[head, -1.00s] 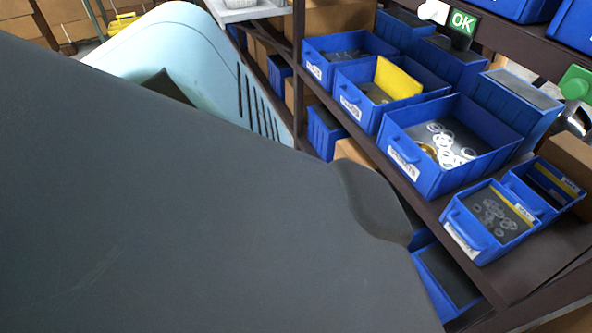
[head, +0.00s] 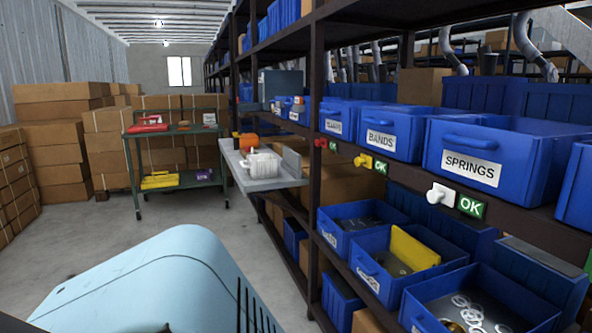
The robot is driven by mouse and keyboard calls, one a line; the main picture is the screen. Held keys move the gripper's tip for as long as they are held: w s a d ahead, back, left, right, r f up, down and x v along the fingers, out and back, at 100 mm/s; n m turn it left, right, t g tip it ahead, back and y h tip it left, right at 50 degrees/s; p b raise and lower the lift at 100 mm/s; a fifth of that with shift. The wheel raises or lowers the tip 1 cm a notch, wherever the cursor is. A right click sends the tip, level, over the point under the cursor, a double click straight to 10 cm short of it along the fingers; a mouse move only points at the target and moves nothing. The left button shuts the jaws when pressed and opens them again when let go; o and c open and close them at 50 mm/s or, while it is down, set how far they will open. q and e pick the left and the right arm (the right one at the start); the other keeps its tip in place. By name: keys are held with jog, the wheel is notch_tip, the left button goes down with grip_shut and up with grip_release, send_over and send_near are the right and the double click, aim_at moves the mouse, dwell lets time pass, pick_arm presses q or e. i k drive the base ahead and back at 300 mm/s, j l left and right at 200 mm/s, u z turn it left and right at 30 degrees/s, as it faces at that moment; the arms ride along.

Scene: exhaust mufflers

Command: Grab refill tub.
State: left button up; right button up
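A white, ribbed tub-like container (head: 262,164) sits on a light grey ledge (head: 262,184) that juts out from the shelving, in the middle of the head view. No label on it is readable, so I cannot tell for sure that it is the refill tub. An orange item (head: 248,142) stands just behind it. Neither of my grippers shows in the head view.
Blue bins labelled SPRINGS (head: 500,150) and BANDS (head: 392,132) line the shelf at right. Lower open bins (head: 398,262) hold small parts. A green cart (head: 178,157) and cardboard boxes (head: 60,140) stand at the back left. Floor between is clear.

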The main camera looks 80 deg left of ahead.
aim_at(263, 165)
jog(key=u, duration=2.65)
